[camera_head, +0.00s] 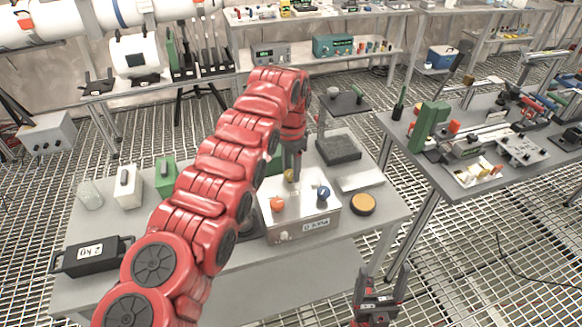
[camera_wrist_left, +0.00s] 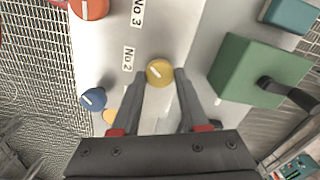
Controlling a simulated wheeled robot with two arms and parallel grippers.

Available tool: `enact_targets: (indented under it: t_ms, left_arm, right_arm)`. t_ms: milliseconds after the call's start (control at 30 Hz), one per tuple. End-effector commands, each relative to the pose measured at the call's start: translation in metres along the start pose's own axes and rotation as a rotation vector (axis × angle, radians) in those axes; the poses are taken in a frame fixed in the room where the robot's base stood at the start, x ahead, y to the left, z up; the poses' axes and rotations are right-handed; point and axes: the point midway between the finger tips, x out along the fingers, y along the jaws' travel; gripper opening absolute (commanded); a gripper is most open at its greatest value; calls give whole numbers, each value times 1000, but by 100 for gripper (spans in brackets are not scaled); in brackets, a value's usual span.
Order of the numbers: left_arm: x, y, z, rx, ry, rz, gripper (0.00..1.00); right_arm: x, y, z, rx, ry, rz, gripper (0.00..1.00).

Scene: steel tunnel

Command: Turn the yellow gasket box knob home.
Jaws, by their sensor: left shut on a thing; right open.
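The gasket box (camera_head: 290,229) is a pale box on the grey table with a label on its front. Its top carries an orange knob (camera_head: 277,204), a blue knob (camera_head: 323,192) and the yellow knob (camera_head: 289,175). My left gripper (camera_head: 293,160) reaches down from above onto the yellow knob and partly hides it. In the left wrist view its fingers stand on either side of the yellow knob (camera_wrist_left: 159,72), shut on it; a pale pointer line shows on the knob's face. My right gripper (camera_head: 379,290) is open and empty, low in front of the table.
A yellow-orange disc (camera_head: 362,204) lies right of the box. A dark stand (camera_head: 338,149) is behind it. A black 2 kg weight (camera_head: 92,256), a white block (camera_head: 127,187) and a green block (camera_head: 166,176) stand on the left. A cluttered second table (camera_head: 490,160) is at the right.

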Motion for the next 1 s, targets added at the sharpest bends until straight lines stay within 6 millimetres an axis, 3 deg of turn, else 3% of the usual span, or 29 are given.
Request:
enact_targets:
  t_ms: [333, 867, 900, 1000]
  left_arm:
    - [0, 1, 0, 144, 0, 0, 0]
    - [0, 1, 0, 169, 0, 0, 0]
    - [0, 1, 0, 169, 0, 0, 46]
    - [0, 1, 0, 169, 0, 0, 64]
  right_arm:
    - [1, 0, 0, 0, 0, 0, 74]
    - [2, 0, 0, 0, 0, 0, 74]
    - [1, 0, 0, 0, 0, 0, 74]
    - [2, 0, 0, 0, 0, 0, 74]
